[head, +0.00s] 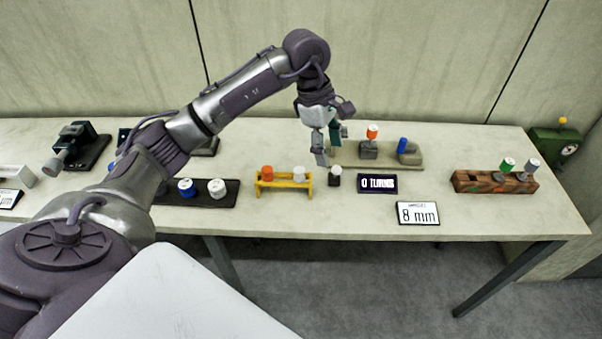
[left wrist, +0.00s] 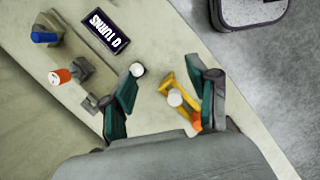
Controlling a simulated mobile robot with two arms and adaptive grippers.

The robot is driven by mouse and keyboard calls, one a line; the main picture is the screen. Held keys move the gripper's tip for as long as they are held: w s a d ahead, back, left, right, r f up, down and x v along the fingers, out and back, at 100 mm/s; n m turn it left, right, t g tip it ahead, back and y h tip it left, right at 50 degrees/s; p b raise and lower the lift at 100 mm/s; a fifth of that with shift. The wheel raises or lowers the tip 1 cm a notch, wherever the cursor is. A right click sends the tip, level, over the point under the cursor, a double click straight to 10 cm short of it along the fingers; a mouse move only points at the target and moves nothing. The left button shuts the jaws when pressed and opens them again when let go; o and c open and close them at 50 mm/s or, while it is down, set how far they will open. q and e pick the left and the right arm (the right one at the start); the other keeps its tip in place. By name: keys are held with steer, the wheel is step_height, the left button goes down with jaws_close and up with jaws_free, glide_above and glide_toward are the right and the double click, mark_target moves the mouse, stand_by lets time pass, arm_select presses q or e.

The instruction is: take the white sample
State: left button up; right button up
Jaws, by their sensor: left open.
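A white-topped piece (head: 299,174) stands in a small yellow rack (head: 284,187) beside an orange-topped one (head: 267,174). In the left wrist view the white piece (left wrist: 174,98) shows between my fingers, with the yellow rack (left wrist: 168,82) under it. A small black piece with a white top (head: 335,173) stands just right of the rack. Another white piece (head: 217,186) is on a black tray (head: 205,201). I cannot tell which is the sample. My left gripper (head: 327,147) is open and empty above the table, near the rack; it also shows in the left wrist view (left wrist: 167,98).
A "0 TURNS" display (head: 377,184) and an "8 mm" card (head: 418,213) lie to the right. Behind them is a grey-beige stand (head: 385,160) with orange and blue pieces. A wooden block (head: 490,183) holds green and grey pieces. The right front tabletop is clear.

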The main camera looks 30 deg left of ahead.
arm_select(q)
steer(key=a+r+y, duration=0.2)
steer(key=a+y, duration=0.1)
steer(key=a, duration=0.4)
steer(key=p, duration=0.2)
glide_above(300, 170)
steer(key=shift+g, duration=0.3)
step_height(300, 170, down, 7)
steer(key=shift+s+f, duration=0.15)
steer(key=shift+f, duration=0.9)
step_height(300, 170, down, 4)
steer(key=shift+r+p, duration=0.15)
steer(key=shift+p, duration=0.75)
steer(key=shift+w+f, duration=0.2)
steer(key=shift+f, duration=0.15)
steer(key=shift+c, duration=0.4)
steer(key=c, duration=1)
